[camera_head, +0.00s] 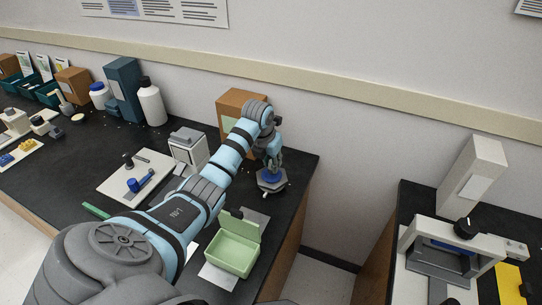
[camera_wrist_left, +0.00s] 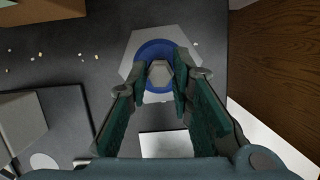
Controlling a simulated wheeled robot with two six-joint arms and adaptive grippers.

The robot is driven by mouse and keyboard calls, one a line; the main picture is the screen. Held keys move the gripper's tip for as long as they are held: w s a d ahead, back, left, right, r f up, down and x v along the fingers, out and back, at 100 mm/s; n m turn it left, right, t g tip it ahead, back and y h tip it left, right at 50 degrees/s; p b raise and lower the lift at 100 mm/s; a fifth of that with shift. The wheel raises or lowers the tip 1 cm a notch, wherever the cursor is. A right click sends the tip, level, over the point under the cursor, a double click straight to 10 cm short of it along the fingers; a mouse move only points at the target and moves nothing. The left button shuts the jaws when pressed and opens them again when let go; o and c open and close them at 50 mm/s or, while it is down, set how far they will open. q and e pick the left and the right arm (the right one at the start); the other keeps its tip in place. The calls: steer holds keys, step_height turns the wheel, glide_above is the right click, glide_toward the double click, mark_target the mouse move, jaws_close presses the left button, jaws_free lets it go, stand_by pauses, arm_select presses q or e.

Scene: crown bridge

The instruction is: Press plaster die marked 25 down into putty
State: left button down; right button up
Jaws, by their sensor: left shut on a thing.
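My left gripper (camera_head: 270,164) reaches down near the right end of the dark bench. In the left wrist view its fingers (camera_wrist_left: 168,75) are shut on a small pale grey-beige plaster die (camera_wrist_left: 160,70). The die's marking cannot be read. It is over a round blue putty pad (camera_wrist_left: 150,48), which shows around it. The putty lies on a grey hexagonal plate (camera_wrist_left: 133,72), also seen in the head view (camera_head: 268,187). Whether the die touches or sinks into the putty cannot be told. My right gripper is not in view.
A brown box (camera_head: 232,105) stands just behind the gripper, and a grey-white device (camera_head: 188,148) is to its left. An open green box (camera_head: 235,250) is in front. The bench's right edge is close, with a gap before another bench.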

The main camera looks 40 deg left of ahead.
arm_select(q)
steer(key=shift+s+f, duration=0.1)
steer(key=shift+f, duration=0.35)
stand_by(0.9)
steer(key=c, duration=1.3)
jaws_free()
steer(key=shift+c, duration=0.2)
steer(key=v, duration=1.1)
steer(key=shift+r, duration=0.45)
